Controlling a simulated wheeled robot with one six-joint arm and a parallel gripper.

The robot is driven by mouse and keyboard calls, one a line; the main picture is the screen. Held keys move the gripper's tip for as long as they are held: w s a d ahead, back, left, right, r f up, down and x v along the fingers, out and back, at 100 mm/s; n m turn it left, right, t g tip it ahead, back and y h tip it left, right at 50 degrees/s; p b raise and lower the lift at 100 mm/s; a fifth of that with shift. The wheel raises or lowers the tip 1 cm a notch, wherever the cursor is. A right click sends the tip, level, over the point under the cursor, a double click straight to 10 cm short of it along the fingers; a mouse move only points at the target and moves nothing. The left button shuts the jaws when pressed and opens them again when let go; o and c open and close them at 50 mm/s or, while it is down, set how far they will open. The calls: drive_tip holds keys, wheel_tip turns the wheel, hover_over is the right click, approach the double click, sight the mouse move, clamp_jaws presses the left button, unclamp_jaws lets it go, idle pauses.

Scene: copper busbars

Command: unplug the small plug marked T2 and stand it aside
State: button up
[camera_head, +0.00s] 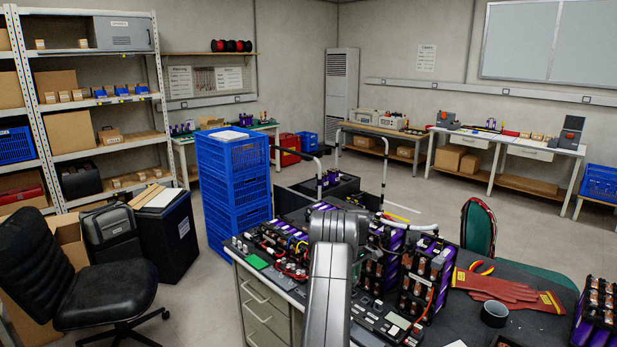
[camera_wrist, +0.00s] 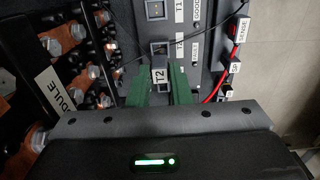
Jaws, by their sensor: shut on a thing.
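The small plug marked T2 (camera_wrist: 158,75) shows in the wrist view between the green fingers of my gripper (camera_wrist: 160,88). The fingers are shut on it, one on each side. Just beyond it is a square socket (camera_wrist: 159,48) on a grey panel (camera_wrist: 187,80). I cannot tell whether the plug is still seated or how far it is from the socket. A second socket (camera_wrist: 155,9), beside the T1 label, sits higher up. In the head view my arm hides the gripper and the plug.
Copper busbar terminals (camera_wrist: 88,73) line the left of the wrist view. A red wire (camera_wrist: 214,91) runs by the SENSE label on the right, and a thin black cable crosses above. In the head view, battery modules (camera_head: 428,275) and red gloves (camera_head: 500,288) crowd the bench.

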drive_tip(key=s, duration=0.5)
drive_tip(key=s+f, duration=0.1)
drive_tip(key=s, duration=1)
drive_tip(key=shift+s+d+f, duration=0.15)
drive_tip(key=shift+d+f, duration=0.1)
drive_tip(key=shift+d, duration=0.15)
drive_tip(key=shift+f+b, duration=1.3)
drive_tip(key=shift+f, duration=0.45)
drive_tip(key=shift+f+b, duration=0.5)
drive_tip(key=shift+b, duration=0.15)
drive_tip(key=o, duration=0.9)
drive_tip(key=shift+r, duration=0.1)
wheel_tip(320, 180, up, 6)
drive_tip(key=p, duration=0.3)
